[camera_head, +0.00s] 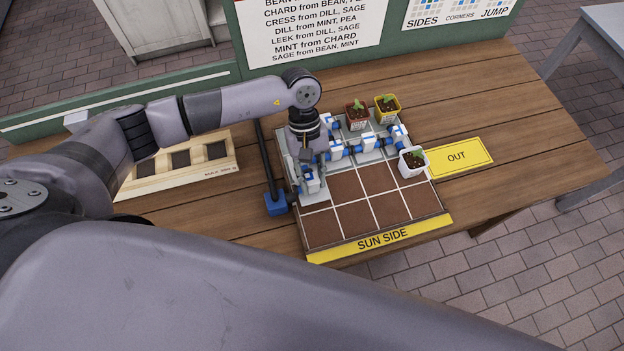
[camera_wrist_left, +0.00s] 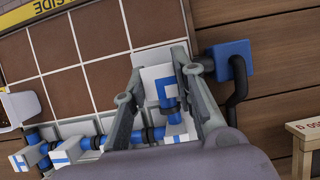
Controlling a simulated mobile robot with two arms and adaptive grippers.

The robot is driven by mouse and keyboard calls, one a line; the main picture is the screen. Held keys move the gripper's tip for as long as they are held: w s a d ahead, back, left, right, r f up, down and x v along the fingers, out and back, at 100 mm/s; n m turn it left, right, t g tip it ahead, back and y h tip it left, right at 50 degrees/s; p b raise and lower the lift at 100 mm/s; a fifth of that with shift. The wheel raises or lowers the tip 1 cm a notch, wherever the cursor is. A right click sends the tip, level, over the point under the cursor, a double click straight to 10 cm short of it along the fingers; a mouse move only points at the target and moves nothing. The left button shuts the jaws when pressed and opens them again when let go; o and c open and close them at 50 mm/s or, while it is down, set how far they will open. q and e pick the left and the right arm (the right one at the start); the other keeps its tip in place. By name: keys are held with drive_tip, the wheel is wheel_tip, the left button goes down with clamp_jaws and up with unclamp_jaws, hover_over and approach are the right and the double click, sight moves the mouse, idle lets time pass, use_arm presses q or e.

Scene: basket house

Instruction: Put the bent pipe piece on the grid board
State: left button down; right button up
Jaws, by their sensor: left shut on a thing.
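The bent pipe piece (camera_wrist_left: 157,76), a white block with a blue bent mark, is between the fingers of my left gripper (camera_wrist_left: 160,92) in the left wrist view. In the head view, the gripper (camera_head: 311,170) points down at the left side of the grid board (camera_head: 351,221), and the piece (camera_head: 313,184) shows below it. The gripper is shut on the piece. The piece is over or on the board's left column, beside a blue pipe fitting (camera_head: 276,204); I cannot tell whether it touches the board. My right gripper is not in view.
Other white and blue pipe pieces (camera_head: 368,140) run across the board's back rows. Potted seedlings stand in a red pot (camera_head: 357,121), a yellow pot (camera_head: 387,117) and a white pot (camera_head: 412,169). A yellow OUT sign (camera_head: 462,157) lies right. A wooden tray (camera_head: 150,184) lies left. The front brown cells are clear.

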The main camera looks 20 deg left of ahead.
sight(313, 192)
use_arm(q)
wheel_tip(313, 192, down, 2)
drive_tip(key=shift+s+f+p, duration=0.1)
drive_tip(key=shift+f+p, duration=0.1)
drive_tip(key=shift+p, duration=0.15)
drive_tip(key=shift+a+f, duration=0.1)
drive_tip(key=shift+f, duration=0.35)
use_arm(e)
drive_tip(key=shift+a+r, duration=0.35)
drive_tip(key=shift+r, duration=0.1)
use_arm(q)
drive_tip(key=shift+f+b, duration=0.2)
drive_tip(key=shift+b, duration=0.15)
drive_tip(key=c, duration=1.3)
unclamp_jaws()
drive_tip(key=shift+r, duration=0.1)
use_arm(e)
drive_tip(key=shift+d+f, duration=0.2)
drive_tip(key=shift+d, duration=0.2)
